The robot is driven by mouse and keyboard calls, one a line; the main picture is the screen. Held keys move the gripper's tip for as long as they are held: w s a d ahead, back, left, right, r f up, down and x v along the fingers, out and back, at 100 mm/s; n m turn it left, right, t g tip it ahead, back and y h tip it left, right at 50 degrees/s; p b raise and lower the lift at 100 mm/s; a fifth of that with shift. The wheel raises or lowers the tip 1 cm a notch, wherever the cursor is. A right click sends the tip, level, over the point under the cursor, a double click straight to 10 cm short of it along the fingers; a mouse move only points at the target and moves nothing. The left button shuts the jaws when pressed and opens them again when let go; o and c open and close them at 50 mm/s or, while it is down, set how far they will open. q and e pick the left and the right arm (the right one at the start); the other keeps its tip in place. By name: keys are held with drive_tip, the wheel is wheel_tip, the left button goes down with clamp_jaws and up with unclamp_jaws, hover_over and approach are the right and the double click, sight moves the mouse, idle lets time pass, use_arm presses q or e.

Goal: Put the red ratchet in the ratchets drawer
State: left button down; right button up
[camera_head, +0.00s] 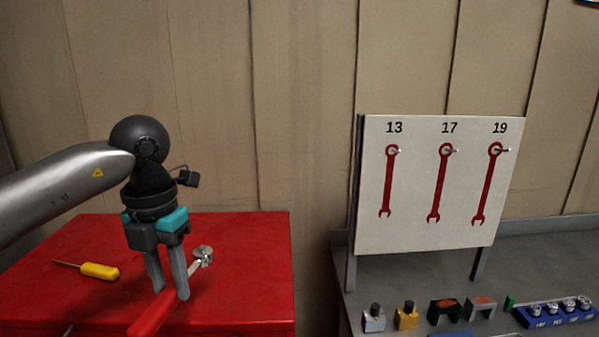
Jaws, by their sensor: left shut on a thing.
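The red ratchet (153,313) has a red handle and a silver round head (203,254). It is at the red cabinet top (262,262), handle toward the front and head toward the back right. My left gripper (171,294) points down, with its fingers shut on the ratchet near where the handle meets the shaft. I cannot tell whether the ratchet touches the top or is just above it. The ratchets drawer cannot be made out in this view. My right gripper is not in view.
A yellow screwdriver (99,271) lies left of my left gripper on the red top. At right, a grey bench (420,272) carries a white board (437,220) with wrench outlines, several small blocks, and a blue socket holder (556,317). A gap separates cabinet and bench.

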sight(173, 294)
use_arm(q)
drive_tip(key=f+m, duration=0.1)
drive_tip(key=m, duration=0.1)
drive_tip(key=s+f+m, duration=0.1)
drive_tip(key=m, duration=0.1)
drive_tip(key=d+f+m+b, duration=0.1)
drive_tip(key=m, duration=0.2)
drive_tip(key=shift+s, duration=0.25)
drive_tip(key=s+d+f+m+b, duration=0.1)
drive_tip(key=s+f+m, duration=0.3)
drive_tip(key=m, duration=0.9)
drive_tip(key=s+d+f+m+b, duration=0.2)
drive_tip(key=s+f+m+b, duration=0.1)
drive_tip(key=m, duration=1)
wheel_tip(173, 294, down, 3)
drive_tip(key=shift+s+d+r+m, duration=0.15)
drive_tip(key=shift+s+m, duration=0.15)
drive_tip(key=shift+s, duration=0.25)
